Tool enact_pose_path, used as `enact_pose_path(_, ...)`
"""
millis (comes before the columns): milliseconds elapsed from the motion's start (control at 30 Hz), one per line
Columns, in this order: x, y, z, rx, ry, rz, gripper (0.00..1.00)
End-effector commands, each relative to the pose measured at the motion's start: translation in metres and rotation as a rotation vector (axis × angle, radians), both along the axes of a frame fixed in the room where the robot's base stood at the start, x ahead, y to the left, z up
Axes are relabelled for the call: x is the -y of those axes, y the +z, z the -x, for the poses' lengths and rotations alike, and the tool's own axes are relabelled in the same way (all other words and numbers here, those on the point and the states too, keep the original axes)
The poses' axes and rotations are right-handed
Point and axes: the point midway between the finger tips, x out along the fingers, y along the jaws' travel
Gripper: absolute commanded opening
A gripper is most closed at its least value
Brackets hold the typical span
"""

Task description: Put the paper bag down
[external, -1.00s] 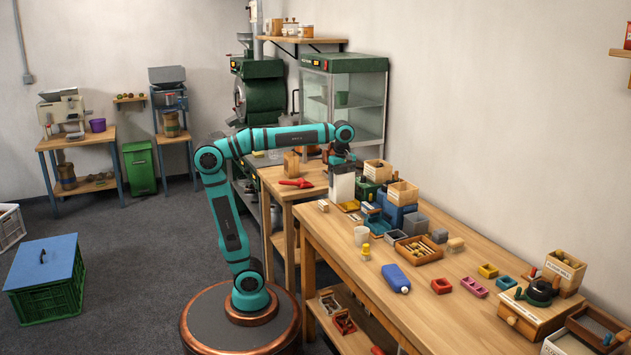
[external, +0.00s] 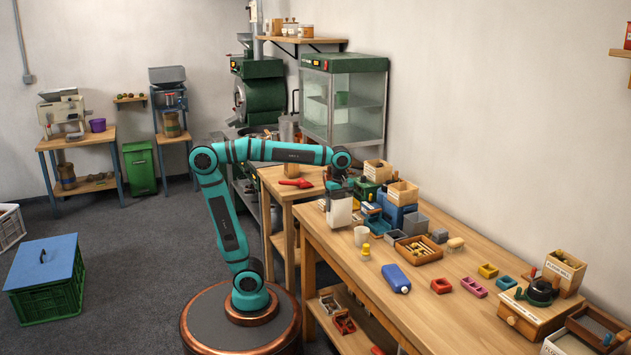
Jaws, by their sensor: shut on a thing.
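The white paper bag (external: 339,214) is upright at the far left end of the long wooden table. My gripper (external: 338,190) is at its top edge and shut on it. The bag's base is close to the tabletop; I cannot tell whether it touches. My fingers are small and partly hidden by the wrist.
The table's left edge (external: 318,243) is close to the bag.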

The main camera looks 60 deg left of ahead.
Motion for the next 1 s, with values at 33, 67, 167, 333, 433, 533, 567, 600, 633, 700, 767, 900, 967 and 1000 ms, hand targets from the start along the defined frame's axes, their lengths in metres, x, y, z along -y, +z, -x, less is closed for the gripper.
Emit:
enact_pose_path(33, 0.0, -0.008, 0.0, -0.003, 0.0, -0.001, 0.55)
enact_pose_path(67, 0.0, -0.012, 0.0, -0.004, 0.0, -0.001, 0.55)
enact_pose_path(167, 0.0, -0.022, 0.0, -0.002, 0.0, -0.001, 0.55)
enact_pose_path(333, 0.0, -0.025, 0.0, -0.001, 0.0, 0.0, 0.55)
enact_pose_path(433, 0.0, -0.025, 0.0, -0.001, 0.0, 0.0, 0.55)
enact_pose_path(533, 0.0, -0.027, 0.0, -0.001, 0.0, 0.0, 0.55)
enact_pose_path(567, 0.0, -0.027, 0.0, -0.001, 0.0, 0.0, 0.55)
enact_pose_path(600, 0.0, -0.027, 0.0, -0.001, 0.0, 0.0, 0.92)
enact_pose_path(633, 0.0, -0.027, 0.0, -0.001, 0.0, 0.0, 0.98)
enact_pose_path(700, 0.0, -0.027, 0.0, -0.001, 0.0, 0.0, 1.0)
enact_pose_path(767, 0.0, -0.027, 0.0, -0.001, 0.0, 0.0, 1.0)
enact_pose_path(900, 0.0, -0.026, 0.0, -0.001, 0.0, 0.0, 1.0)
enact_pose_path(967, 0.0, -0.022, 0.0, 0.0, 0.0, 0.0, 1.0)
enact_pose_path(1000, 0.0, -0.019, 0.0, 0.001, 0.0, 0.0, 1.0)
